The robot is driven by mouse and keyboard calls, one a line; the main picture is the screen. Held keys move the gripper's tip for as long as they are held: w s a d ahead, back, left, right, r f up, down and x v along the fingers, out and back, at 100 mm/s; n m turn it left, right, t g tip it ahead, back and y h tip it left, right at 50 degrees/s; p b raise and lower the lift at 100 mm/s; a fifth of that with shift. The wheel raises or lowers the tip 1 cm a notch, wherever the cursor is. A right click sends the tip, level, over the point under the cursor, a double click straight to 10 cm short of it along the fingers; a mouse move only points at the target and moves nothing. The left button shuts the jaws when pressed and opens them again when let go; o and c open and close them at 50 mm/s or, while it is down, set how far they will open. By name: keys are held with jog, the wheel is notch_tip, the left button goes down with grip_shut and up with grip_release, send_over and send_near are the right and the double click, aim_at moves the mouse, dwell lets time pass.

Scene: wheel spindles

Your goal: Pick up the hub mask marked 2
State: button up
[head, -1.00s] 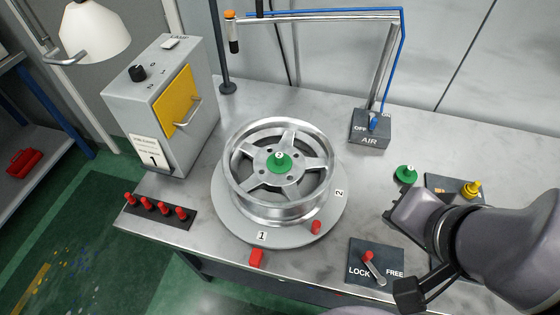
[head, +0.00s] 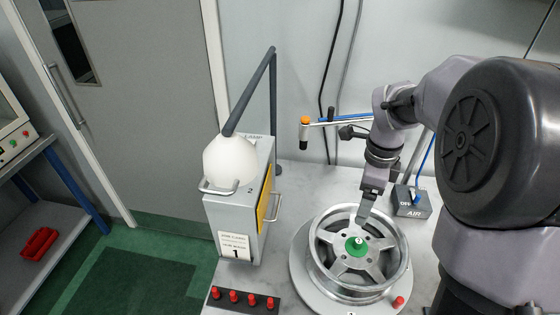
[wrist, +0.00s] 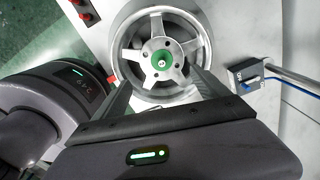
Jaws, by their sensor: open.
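A green hub mask (head: 356,246) with a small pale, marked knob sits on the middle of the silver spoked wheel (head: 318,262). The mark is too small to read surely. The mask also shows in the wrist view (wrist: 157,57), near the wheel's centre. My gripper (head: 364,216) is above the far side of the wheel in the head view, pointing down. In the wrist view my gripper (wrist: 163,80) is open and empty, its two fingers apart with the mask between and beyond their tips. The other green mask is hidden behind my arm in the head view.
The wheel lies on a round grey turntable (head: 301,262). A grey cabinet (head: 226,218) with a white lamp (head: 229,160) stands left.

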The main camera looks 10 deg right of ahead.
jog(key=b, duration=0.4)
send_over(359, 241)
jog(key=f, duration=1.1)
jog(key=shift+w+a+f, duration=0.25)
jog(key=shift+f, duration=0.15)
jog(key=f, duration=0.2)
jog(key=f+b, duration=0.1)
jog(key=f, duration=0.3)
jog(key=shift+s+d+f, duration=0.1)
jog(key=shift+s+d, duration=0.05)
jog(key=shift+d, duration=0.1)
jog(key=c, duration=1.4)
